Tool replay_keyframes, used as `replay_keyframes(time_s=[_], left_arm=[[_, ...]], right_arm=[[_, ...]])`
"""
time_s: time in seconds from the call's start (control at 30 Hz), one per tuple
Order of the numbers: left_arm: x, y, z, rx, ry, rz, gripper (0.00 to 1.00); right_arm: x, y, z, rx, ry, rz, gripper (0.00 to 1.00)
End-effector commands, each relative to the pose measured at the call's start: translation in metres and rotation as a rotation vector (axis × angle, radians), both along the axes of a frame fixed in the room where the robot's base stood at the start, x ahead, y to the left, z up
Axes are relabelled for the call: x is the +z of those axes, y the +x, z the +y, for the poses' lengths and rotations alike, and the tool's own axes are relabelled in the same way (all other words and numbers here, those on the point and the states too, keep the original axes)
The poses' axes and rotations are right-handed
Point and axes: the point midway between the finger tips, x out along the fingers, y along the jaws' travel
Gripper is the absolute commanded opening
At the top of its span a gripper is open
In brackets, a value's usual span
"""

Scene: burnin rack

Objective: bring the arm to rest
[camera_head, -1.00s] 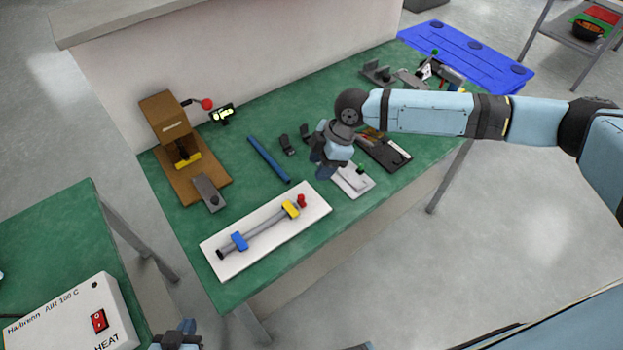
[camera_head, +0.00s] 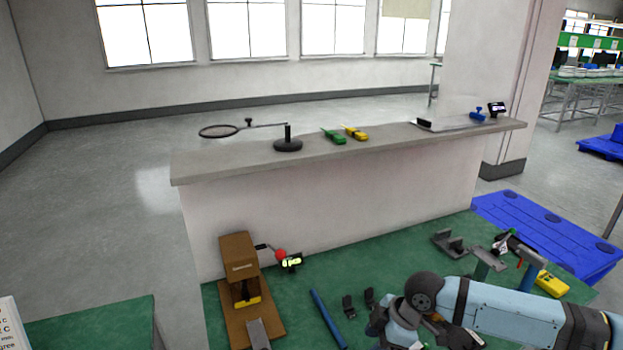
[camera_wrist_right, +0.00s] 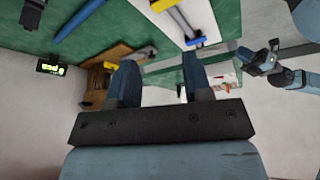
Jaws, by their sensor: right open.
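My right arm (camera_head: 510,308) reaches in from the lower right of the head view. Its gripper (camera_head: 392,330) hangs over the green bench, close to the small black brackets. In the right wrist view the two blue fingers of the right gripper (camera_wrist_right: 160,80) stand apart with nothing held between them. Light blue and dark parts that look like my left arm and gripper (camera_wrist_right: 262,62) show small at the right of that view; their jaws are too small to read. The left gripper is outside the head view.
The green bench (camera_head: 345,270) carries a wooden press fixture (camera_head: 240,265), a blue rod (camera_head: 327,318), black brackets (camera_head: 358,302) and a yellow meter (camera_head: 551,284). A pale wall with a ledge (camera_head: 230,165) stands behind. A white board (camera_wrist_right: 205,17) shows in the wrist view.

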Motion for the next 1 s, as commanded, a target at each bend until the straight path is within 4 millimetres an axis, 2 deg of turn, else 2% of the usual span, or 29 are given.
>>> replay_keyframes(time_s=[0.03,0.2,0.33,0.5,0.63,0.73,0.87,1.0], left_arm=[[0.005,0.000,0.000,0.000,0.000,0.000,0.00],[0.015,0.000,0.001,0.000,0.001,0.000,0.00],[0.022,0.000,0.002,0.001,0.003,-0.002,0.00],[0.030,0.000,0.003,0.004,0.005,-0.001,0.00],[0.037,0.000,0.003,0.005,0.005,-0.002,0.00],[0.042,0.000,0.004,0.006,0.005,-0.002,0.00],[0.049,0.000,0.004,0.007,0.005,-0.002,0.00],[0.055,0.000,0.004,0.008,0.005,-0.002,0.00]], right_arm=[[-0.007,-0.011,0.019,-0.009,0.043,-0.004,0.46],[-0.020,-0.037,0.072,-0.103,0.207,-0.056,0.46],[-0.025,-0.054,0.099,-0.214,0.331,-0.090,0.46],[-0.029,-0.075,0.112,-0.400,0.470,-0.125,0.46],[-0.036,-0.091,0.104,-0.568,0.545,-0.152,0.46],[-0.045,-0.106,0.088,-0.704,0.579,-0.178,0.46],[-0.061,-0.133,0.055,-0.885,0.586,-0.213,0.46],[-0.078,-0.170,0.012,-1.051,0.550,-0.259,0.46]])
